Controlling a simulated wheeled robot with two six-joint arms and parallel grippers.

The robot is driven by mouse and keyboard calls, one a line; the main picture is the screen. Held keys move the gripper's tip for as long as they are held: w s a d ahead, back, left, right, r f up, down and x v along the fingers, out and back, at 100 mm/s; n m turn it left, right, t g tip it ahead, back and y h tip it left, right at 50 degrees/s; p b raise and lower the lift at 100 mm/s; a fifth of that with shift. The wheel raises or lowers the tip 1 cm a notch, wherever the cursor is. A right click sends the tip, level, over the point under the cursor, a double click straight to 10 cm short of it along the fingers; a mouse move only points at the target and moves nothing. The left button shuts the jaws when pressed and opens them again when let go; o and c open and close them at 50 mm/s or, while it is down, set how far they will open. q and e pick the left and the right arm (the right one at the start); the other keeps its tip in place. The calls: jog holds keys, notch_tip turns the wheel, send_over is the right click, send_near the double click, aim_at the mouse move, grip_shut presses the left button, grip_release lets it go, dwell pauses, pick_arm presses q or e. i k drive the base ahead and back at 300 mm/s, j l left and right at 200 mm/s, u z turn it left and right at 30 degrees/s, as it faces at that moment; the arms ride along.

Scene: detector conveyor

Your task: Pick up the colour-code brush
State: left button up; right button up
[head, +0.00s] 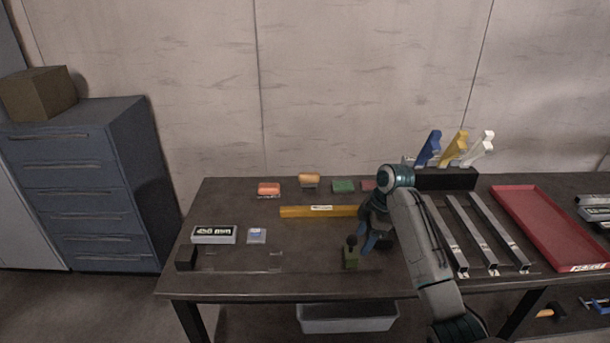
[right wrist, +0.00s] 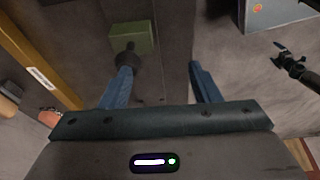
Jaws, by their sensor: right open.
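A small green block with a dark knob on top (head: 351,258) stands near the table's front edge; it also shows in the right wrist view (right wrist: 133,38). I cannot tell for sure whether it is the colour-code brush. My right gripper (head: 371,244) is just right of it, pointing down, with blue fingers. In the right wrist view my right gripper (right wrist: 160,68) is open and empty, and the knob is close to its left fingertip. A dark jointed part with a blue tip, probably my left gripper (right wrist: 287,58), shows at the right there; its jaws are unclear.
A yellow bar (head: 305,212) lies behind the gripper. Orange, tan and green blocks (head: 343,186) line the back. A rack (head: 460,180) holds blue, yellow and white handles. Metal rails (head: 466,231) and a red tray (head: 545,225) lie right. A labelled box (head: 214,234) lies left.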

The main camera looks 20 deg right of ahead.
aim_at(309, 180)
jog(key=i, duration=1.5)
